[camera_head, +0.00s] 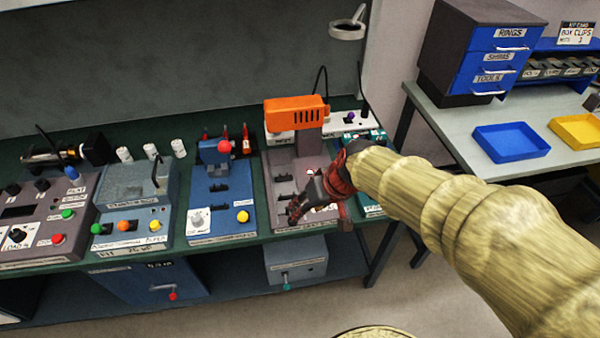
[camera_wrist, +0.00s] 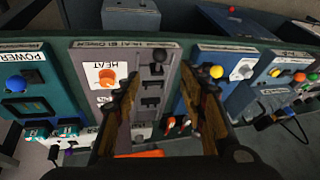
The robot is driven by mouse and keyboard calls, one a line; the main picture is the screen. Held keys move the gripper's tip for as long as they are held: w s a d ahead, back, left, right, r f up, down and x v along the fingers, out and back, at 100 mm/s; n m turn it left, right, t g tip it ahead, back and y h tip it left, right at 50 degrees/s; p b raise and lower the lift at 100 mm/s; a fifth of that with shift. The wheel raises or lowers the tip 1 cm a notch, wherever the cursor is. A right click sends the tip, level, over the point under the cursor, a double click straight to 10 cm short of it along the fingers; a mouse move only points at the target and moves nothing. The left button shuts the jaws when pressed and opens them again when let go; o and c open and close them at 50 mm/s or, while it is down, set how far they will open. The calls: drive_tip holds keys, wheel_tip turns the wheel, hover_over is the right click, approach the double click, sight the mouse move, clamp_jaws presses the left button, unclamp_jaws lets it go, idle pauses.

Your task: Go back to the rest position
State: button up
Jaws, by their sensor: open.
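My gripper (camera_head: 318,195) is in front of and above the grey station with the orange top (camera_head: 297,112). My arm reaches in from the right. In the wrist view my gripper (camera_wrist: 160,85) has its two fingers spread apart with nothing between them. Beyond the fingers that view shows the grey station's panel (camera_wrist: 80,62), labelled HEAT, with an orange knob (camera_wrist: 107,77). Parts of the station are hidden by my gripper in the head view.
A blue station (camera_head: 222,205) and more control boxes (camera_head: 135,190) line the green bench to the left. Blue (camera_head: 511,142) and yellow (camera_head: 577,131) trays lie on the right table beside a drawer cabinet (camera_head: 470,45). A lamp (camera_head: 346,30) hangs above. Floor shows in front.

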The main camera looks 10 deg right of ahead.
drive_tip(key=s+d+r+m+h, duration=0.1)
drive_tip(key=s+d+r, duration=0.3)
drive_tip(key=s+r, duration=0.2)
drive_tip(key=s+d+r+t+h, duration=0.1)
drive_tip(key=s+d+r, duration=0.3)
drive_tip(key=s, duration=0.4)
drive_tip(key=shift+s+r+m+t+h, duration=0.3)
drive_tip(key=shift+s+r+m+h, duration=0.15)
drive_tip(key=shift+r, duration=0.4)
